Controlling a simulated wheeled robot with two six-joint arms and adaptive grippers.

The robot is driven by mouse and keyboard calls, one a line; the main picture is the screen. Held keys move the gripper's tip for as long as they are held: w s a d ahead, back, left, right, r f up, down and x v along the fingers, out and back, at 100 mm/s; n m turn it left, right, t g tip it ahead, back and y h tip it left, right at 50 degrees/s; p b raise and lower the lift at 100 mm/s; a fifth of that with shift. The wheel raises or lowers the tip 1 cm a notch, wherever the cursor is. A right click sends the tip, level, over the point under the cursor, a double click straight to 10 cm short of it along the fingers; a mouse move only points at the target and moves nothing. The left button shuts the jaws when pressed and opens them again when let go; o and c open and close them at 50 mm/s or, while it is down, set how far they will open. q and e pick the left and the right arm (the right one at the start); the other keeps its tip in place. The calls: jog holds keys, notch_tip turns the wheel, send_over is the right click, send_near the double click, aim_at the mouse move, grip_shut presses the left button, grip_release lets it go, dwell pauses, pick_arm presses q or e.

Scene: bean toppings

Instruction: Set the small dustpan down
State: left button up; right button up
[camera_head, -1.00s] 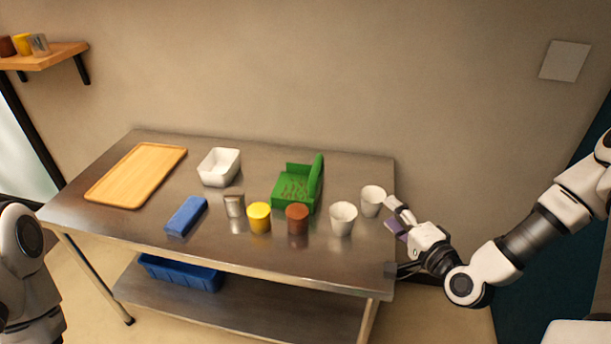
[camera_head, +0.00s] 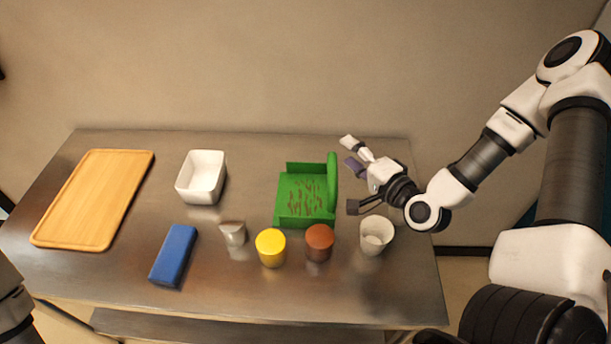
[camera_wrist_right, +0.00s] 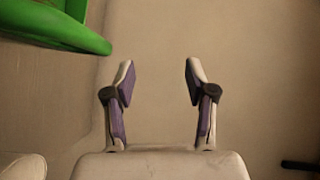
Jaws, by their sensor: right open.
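The small green dustpan (camera_head: 292,214) rests on the metal table, with brown bean-like pieces lying in it. Its raised green side stands at the right. My right gripper (camera_head: 350,174) is just to the right of the dustpan, open and apart from it. In the right wrist view the fingers (camera_wrist_right: 160,66) are spread with nothing between them, and part of the green dustpan (camera_wrist_right: 60,28) shows at the upper left. Part of my left arm shows at the lower left edge, but its gripper is outside the picture.
On the metal table (camera_head: 225,290) are a wooden tray (camera_head: 95,195), a white bin (camera_head: 201,180), a blue block (camera_head: 174,254), a metal cup (camera_head: 233,232), a yellow-topped jar (camera_head: 270,248), a brown-topped jar (camera_head: 319,242) and a white cup (camera_head: 376,236) below my right wrist.

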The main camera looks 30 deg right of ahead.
jog(key=b, duration=0.5)
send_near(332, 167)
notch_tip(332, 167, up, 2)
jog(key=w, duration=0.2)
notch_tip(332, 167, down, 4)
jog(key=w+b, duration=0.1)
jog(key=b, duration=0.3)
jog(key=w, duration=0.8)
jog(key=shift+f+p, duration=0.25)
jog(key=shift+p, duration=0.05)
pick_arm(q)
notch_tip(332, 167, down, 9)
jog(key=s, duration=0.1)
jog(key=shift+s, duration=0.15)
pick_arm(e)
jog(key=shift+s, duration=0.1)
grip_shut()
